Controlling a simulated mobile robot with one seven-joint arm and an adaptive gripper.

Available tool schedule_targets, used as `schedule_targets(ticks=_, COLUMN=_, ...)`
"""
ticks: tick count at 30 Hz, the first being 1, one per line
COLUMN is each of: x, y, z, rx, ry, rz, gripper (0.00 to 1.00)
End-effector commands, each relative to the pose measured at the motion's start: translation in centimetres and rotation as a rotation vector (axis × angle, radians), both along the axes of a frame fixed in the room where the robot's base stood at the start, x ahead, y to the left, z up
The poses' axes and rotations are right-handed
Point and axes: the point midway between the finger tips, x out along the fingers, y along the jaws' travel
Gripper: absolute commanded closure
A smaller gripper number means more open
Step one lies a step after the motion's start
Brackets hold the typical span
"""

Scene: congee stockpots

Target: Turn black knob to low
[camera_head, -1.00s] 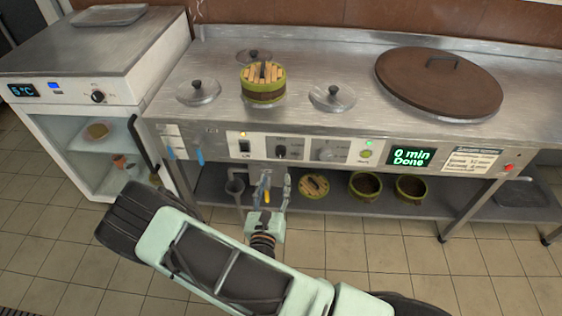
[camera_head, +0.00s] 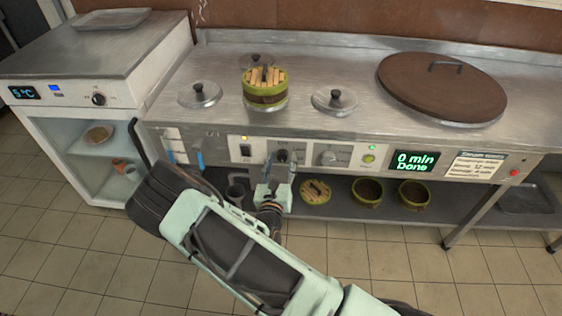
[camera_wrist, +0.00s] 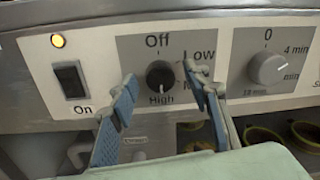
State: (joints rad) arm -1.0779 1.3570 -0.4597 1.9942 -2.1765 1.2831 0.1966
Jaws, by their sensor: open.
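The black knob (camera_wrist: 159,75) sits on a grey plate on the counter's front panel, in the middle of the wrist view. Its plate reads Off above, Low at upper right and High below; a label at right is partly hidden by a finger. The knob's pointer seems to face down towards High, but it is small. In the head view the knob (camera_head: 283,156) is at the panel, partly behind my fingers. My gripper (camera_wrist: 166,83) is open, one blue-grey finger on each side of the knob, with visible gaps. It also shows in the head view (camera_head: 279,172).
Left of the knob is a black On switch (camera_wrist: 71,79) under a lit orange lamp (camera_wrist: 58,40). Right of it is a grey timer knob (camera_wrist: 268,68). A display (camera_head: 414,161) reads "0 min Done". Green pots (camera_head: 367,190) stand on the shelf below.

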Motion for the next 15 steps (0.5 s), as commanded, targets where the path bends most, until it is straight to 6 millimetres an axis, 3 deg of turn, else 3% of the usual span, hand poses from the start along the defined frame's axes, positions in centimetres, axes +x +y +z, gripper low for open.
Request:
schedule_targets(ticks=2, x=-0.02, y=0.0, z=0.01, rx=0.0, ry=0.0, rz=0.0, gripper=0.61)
schedule_targets(ticks=12, x=-0.04, y=0.0, z=0.0, rx=0.0, ry=0.0, rz=0.0, gripper=0.98)
schedule_targets(ticks=15, x=-0.05, y=0.0, z=0.0, rx=-0.001, ry=0.0, rz=0.0, gripper=0.98)
